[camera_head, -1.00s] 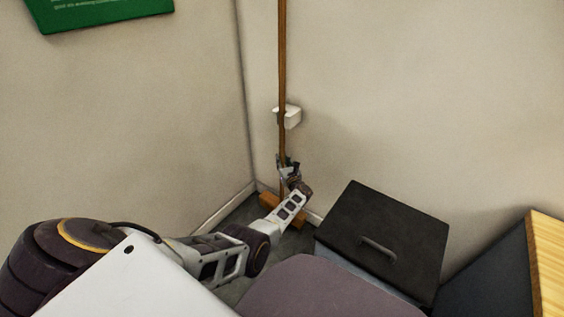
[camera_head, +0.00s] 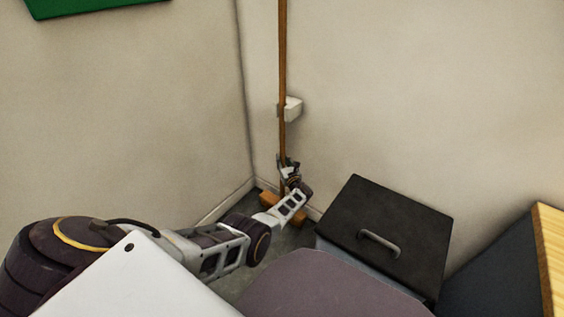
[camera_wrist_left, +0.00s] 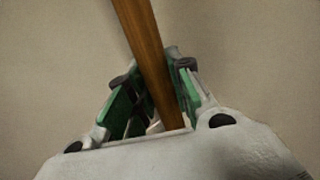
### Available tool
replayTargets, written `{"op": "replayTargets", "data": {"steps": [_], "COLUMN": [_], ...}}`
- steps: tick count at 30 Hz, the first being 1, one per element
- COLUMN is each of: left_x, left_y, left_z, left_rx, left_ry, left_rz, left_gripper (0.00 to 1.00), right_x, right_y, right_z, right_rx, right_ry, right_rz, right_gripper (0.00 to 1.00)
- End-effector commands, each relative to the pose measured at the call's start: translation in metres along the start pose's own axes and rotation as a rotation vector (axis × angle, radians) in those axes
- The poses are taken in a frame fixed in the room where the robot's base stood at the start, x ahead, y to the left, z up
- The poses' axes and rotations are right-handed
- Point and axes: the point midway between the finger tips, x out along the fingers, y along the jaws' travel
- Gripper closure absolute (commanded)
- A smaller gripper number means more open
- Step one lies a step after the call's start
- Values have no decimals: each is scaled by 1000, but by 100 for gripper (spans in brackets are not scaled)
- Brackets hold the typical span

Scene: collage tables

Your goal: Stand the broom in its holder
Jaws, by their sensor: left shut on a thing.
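The broom (camera_head: 283,60) stands nearly upright in the corner, its wooden handle running up out of the top of the head view. Its orange-brown head (camera_head: 268,201) is low, near the floor, partly hidden by my arm. The white holder (camera_head: 293,109) is fixed to the wall, and the handle passes at its left side; I cannot tell whether it is seated in it. My left gripper (camera_head: 287,165) is shut on the handle below the holder. In the left wrist view the handle (camera_wrist_left: 143,45) runs between the green-padded fingers (camera_wrist_left: 152,92). My right gripper is not in view.
A black-lidded bin (camera_head: 385,235) with a grey handle stands to the right of my left arm. A wooden-edged piece (camera_head: 549,250) is at the far right. A green sign (camera_head: 90,6) hangs on the left wall. The wall right of the holder is clear.

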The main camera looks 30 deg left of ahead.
Motion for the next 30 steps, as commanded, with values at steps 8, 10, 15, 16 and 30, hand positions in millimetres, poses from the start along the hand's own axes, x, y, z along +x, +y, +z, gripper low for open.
{"op": "replayTargets", "data": {"steps": [8,10,15,16,30], "left_x": [2,2,2,2,0], "left_y": [-2,-2,-2,-2,-1], "left_z": [3,3,2,2,-3], "left_rx": [-2,-2,-1,-1,1], "left_ry": [-7,-7,-7,-7,0], "left_rz": [1,1,1,1,0], "left_gripper": [100,100,100,100,57], "right_x": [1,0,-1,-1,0], "right_y": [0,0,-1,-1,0], "right_z": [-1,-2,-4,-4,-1], "right_rx": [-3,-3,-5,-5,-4], "right_ry": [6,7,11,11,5], "right_rz": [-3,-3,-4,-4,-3], "right_gripper": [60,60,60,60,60]}}
